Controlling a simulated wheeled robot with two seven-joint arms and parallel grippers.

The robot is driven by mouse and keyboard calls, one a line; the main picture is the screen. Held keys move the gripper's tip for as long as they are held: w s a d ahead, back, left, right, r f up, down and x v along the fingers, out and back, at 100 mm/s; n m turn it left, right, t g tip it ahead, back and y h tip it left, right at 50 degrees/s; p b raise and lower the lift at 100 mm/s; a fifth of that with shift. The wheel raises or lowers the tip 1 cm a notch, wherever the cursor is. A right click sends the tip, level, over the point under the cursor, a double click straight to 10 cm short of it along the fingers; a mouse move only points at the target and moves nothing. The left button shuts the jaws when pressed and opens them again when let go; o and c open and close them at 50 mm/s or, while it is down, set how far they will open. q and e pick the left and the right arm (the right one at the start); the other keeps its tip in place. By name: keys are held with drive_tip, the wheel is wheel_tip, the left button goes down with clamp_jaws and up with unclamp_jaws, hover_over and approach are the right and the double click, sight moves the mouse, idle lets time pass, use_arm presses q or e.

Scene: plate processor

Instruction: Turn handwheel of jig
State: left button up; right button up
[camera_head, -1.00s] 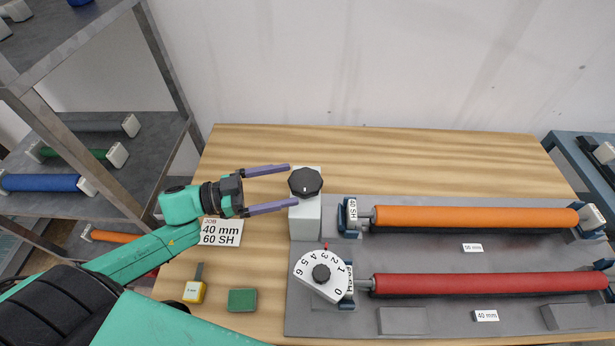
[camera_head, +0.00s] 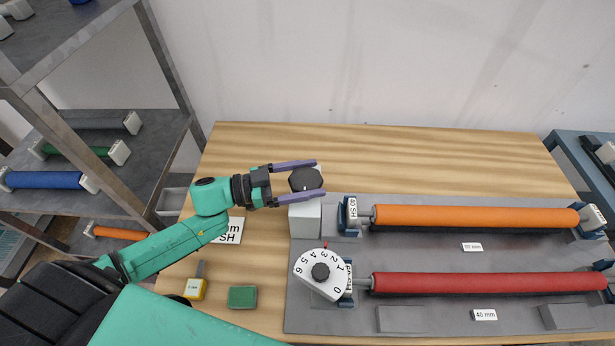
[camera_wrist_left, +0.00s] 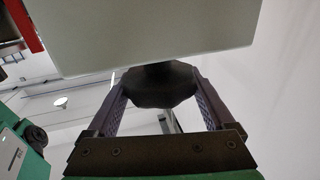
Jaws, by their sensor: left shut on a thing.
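The handwheel (camera_head: 306,180) is a black faceted knob with a white mark, on top of a light grey block (camera_head: 305,221) at the left end of the jig (camera_head: 450,258). My left gripper (camera_head: 320,179) is shut on the handwheel, with one purple finger on its far side and one on its near side. In the left wrist view the handwheel (camera_wrist_left: 160,86) sits between the two fingers (camera_wrist_left: 162,92), under the pale block (camera_wrist_left: 145,30) that fills the upper part of that picture. My right gripper is not in view.
An orange roller (camera_head: 475,216) and a red roller (camera_head: 490,283) lie on the jig. A white numbered dial (camera_head: 318,287) stands in front of the block. A yellow block (camera_head: 195,289), a green block (camera_head: 242,297) and a job card (camera_head: 234,232) lie on the table. A shelf stands left.

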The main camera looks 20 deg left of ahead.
use_arm(q)
drive_tip(key=shift+f+m+g+h+b, duration=0.15)
drive_tip(key=shift+m+g+h+b, duration=0.15)
drive_tip(key=shift+g+b, duration=0.15)
drive_tip(key=m+g+b, duration=0.3)
drive_tip(key=g+b, duration=0.2)
drive_tip(key=m+g+b, duration=0.4)
drive_tip(key=g, duration=0.1)
drive_tip(key=m+g+b, duration=0.3)
drive_tip(key=g+b, duration=0.2)
drive_tip(key=shift+s+f+g+b, duration=0.1)
drive_tip(key=shift+s+g+b, duration=0.05)
drive_tip(key=shift+g+b, duration=0.2)
drive_tip(key=shift+m+g+y+b, duration=0.8)
drive_tip(key=shift+m+g, duration=0.2)
drive_tip(key=shift+g, duration=0.1)
drive_tip(key=shift+r+m+g+y+b, duration=0.25)
drive_tip(key=shift+m+g+y+b, duration=0.05)
drive_tip(key=o, duration=1.1)
